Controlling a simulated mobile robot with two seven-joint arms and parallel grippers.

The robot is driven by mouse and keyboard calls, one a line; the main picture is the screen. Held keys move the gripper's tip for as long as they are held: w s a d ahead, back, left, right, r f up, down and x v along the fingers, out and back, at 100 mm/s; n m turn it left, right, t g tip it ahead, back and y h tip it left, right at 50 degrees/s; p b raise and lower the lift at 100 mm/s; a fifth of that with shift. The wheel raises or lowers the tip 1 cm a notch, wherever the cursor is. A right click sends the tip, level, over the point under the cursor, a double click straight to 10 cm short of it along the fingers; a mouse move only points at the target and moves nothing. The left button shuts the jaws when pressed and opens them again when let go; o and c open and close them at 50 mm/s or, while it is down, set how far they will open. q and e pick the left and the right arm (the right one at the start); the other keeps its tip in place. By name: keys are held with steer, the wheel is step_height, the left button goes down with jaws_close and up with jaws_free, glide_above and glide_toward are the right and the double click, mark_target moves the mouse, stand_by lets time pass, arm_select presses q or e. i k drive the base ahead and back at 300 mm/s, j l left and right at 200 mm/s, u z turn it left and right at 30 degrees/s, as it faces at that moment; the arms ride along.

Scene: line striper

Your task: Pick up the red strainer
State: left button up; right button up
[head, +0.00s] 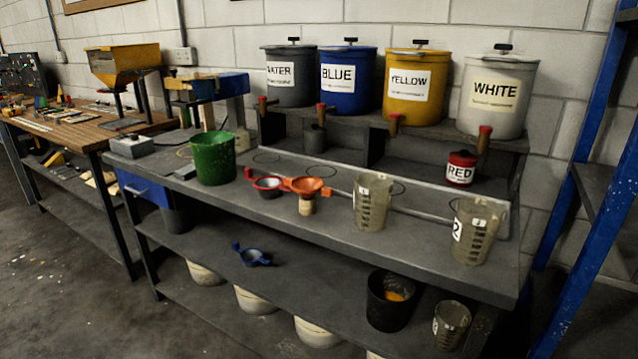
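The red strainer (268,187) sits on the grey workbench top, right of the green bucket. It has a red rim, a greyish bowl and small side tabs. An orange strainer or funnel (306,185) stands close to its right, raised on a pale tan piece; the two look near touching, and I cannot tell if they touch. A blue strainer (252,256) lies on the shelf below the bench top. Neither of my grippers shows in the head view.
A green bucket (213,158) and measuring jugs (371,202) (477,230) stand on the bench top (330,230). Labelled paint tanks (413,85) with taps stand on a raised rack behind. A red can (461,168) sits below them. A blue post (590,190) rises at right.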

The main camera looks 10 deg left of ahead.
mark_target(268, 187)
steer(key=i+j+z, duration=0.1)
steer(key=j+z, duration=0.5)
steer(key=z, duration=0.2)
steer(key=j+z, duration=0.35)
steer(key=j, duration=0.4)
